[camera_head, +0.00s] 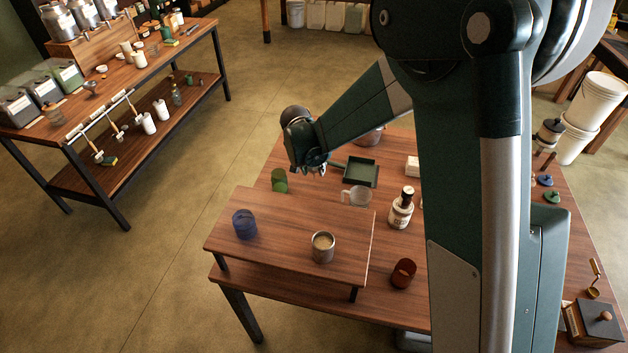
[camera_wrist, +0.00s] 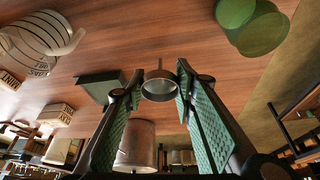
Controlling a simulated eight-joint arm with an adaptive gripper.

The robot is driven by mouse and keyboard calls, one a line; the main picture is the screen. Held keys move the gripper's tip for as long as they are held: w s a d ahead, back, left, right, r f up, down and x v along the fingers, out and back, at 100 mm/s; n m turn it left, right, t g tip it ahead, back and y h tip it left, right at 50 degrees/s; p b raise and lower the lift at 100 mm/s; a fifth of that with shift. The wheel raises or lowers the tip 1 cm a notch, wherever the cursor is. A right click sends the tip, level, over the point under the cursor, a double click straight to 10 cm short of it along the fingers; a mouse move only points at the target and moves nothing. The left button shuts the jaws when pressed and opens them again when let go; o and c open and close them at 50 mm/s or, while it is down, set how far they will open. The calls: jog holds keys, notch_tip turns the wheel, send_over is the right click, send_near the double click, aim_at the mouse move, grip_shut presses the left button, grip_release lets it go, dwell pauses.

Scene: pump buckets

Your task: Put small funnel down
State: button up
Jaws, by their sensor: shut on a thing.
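My gripper (camera_wrist: 159,86) is shut on the small funnel (camera_wrist: 160,92), a small grey metal ring shape between the fingertips in the wrist view. The funnel appears to be above the wooden table (camera_wrist: 150,35); I cannot tell how far above. In the head view my gripper (camera_head: 316,168) is over the far left part of the table, behind the raised shelf. The funnel is too small and too covered by the gripper to make out there.
Near the gripper stand a green cup (camera_head: 279,181), a dark green tray (camera_head: 361,172) and a clear measuring jug (camera_head: 357,196). A blue cup (camera_head: 245,224) and a metal cup (camera_head: 322,248) stand on the raised shelf (camera_head: 283,228). A metal pot (camera_wrist: 137,146) stands beyond the tray.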

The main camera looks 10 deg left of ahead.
aim_at(311, 171)
jog(key=shift+f, duration=0.7)
jog(key=shift+f+b, duration=0.35)
jog(key=shift+f, duration=1.55)
jog(key=shift+f, duration=0.15)
jog(key=o, duration=0.7)
jog(key=shift+o, duration=0.2)
jog(key=shift+p+v, duration=0.85)
jog(key=shift+v, duration=5.3)
